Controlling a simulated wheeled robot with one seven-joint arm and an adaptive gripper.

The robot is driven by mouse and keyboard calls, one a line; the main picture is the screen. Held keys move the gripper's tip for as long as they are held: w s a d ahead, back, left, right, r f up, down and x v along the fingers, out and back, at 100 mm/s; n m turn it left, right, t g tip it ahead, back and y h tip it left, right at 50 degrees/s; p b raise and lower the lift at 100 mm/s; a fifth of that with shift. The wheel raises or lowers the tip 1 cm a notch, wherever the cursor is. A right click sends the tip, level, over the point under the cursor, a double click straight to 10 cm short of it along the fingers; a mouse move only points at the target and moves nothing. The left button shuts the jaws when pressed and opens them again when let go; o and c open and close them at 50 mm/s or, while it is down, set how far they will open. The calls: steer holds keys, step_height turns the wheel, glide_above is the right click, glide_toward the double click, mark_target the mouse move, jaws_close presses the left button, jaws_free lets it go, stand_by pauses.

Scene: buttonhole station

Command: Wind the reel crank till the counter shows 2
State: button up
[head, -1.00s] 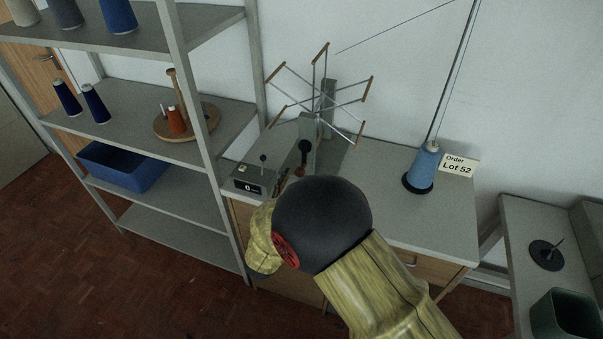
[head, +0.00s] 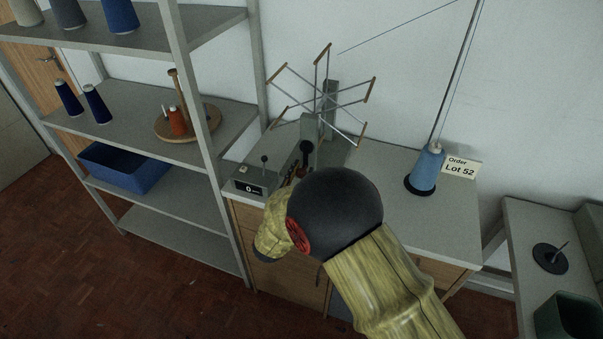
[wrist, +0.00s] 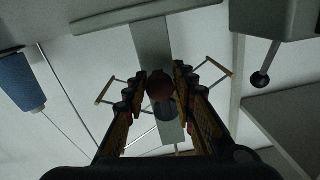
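The reel (head: 318,100), a wheel of thin spokes with wooden end bars, stands on a grey post on the bench; it also shows in the wrist view (wrist: 221,80). The counter (head: 250,187), a dark box at the bench's left, reads 0. A black round part of the crank (head: 306,147) is at the post's front. In the wrist view, the reddish-brown crank handle (wrist: 160,86) appears end-on between the fingertips of my gripper (wrist: 164,78). The fingers look apart, with no clear grip on the handle. In the head view my arm hides most of the gripper.
A blue thread cone (head: 426,168) stands on the bench right of the reel, beside a Lot 52 card (head: 461,167). A small black-knobbed lever (head: 264,160) rises by the counter. Shelving (head: 205,150) stands close on the left. A green bin (head: 568,316) is at lower right.

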jaws_close()
steer(key=shift+a, duration=0.2)
stand_by(0.5)
